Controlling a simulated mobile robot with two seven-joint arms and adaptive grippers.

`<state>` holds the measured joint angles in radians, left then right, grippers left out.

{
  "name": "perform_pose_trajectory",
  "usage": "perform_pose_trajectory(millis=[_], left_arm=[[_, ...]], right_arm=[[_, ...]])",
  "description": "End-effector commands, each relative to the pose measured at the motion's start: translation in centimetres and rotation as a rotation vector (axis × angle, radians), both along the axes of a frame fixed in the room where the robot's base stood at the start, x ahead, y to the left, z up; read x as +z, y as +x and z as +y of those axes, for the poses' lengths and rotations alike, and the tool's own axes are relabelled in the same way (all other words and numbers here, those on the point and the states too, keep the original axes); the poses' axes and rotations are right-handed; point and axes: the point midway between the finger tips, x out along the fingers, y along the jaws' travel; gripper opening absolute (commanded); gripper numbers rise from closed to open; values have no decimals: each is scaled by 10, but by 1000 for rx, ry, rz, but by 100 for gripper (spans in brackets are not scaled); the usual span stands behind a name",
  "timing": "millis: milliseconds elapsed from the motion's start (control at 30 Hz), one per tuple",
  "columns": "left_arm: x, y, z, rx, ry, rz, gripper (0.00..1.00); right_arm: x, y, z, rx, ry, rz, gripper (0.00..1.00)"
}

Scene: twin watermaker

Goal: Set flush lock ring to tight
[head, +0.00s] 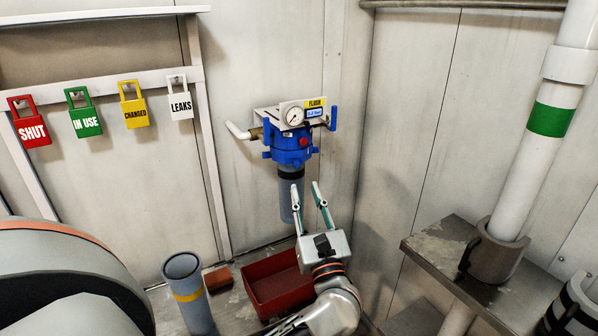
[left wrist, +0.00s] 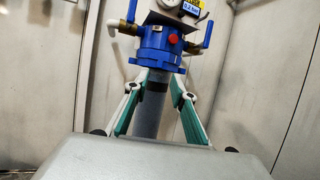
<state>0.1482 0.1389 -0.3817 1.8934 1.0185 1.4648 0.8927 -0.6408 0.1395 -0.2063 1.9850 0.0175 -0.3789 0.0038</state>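The blue filter head (head: 292,142) is mounted on the wall, with a gauge, a yellow "FLUSH" label and a red button. Its lugged blue lock ring (head: 290,158) sits at its lower edge, above a grey bowl (head: 287,195). In the left wrist view the ring (left wrist: 155,62) is just above my fingertips. My left gripper (head: 306,187) is open and empty, below the ring and in front of the bowl. In the left wrist view its fingers (left wrist: 160,78) spread to either side of the bowl; contact cannot be told. My right gripper is not in view.
A red bin (head: 279,290) and a grey cylinder with a yellow band (head: 187,293) stand below. Several coloured tags hang at left. A white pipe with a green band (head: 550,119) rises at right above a metal shelf (head: 447,250). The wall right of the filter is clear.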

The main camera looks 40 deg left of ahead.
Motion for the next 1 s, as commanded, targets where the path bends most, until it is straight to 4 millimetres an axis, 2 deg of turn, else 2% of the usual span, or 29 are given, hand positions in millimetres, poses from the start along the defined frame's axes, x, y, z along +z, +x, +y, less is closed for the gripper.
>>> perform_pose_trajectory(millis=[267,500,900,1000], left_arm=[[18,21,28,2,4,-3,25],[28,38,50,2,4,-1,25],[29,42,55,1,2,2,25],[29,42,55,2,3,2,0]], right_arm=[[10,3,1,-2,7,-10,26],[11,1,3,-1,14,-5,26],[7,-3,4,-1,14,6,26],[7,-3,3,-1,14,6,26]])
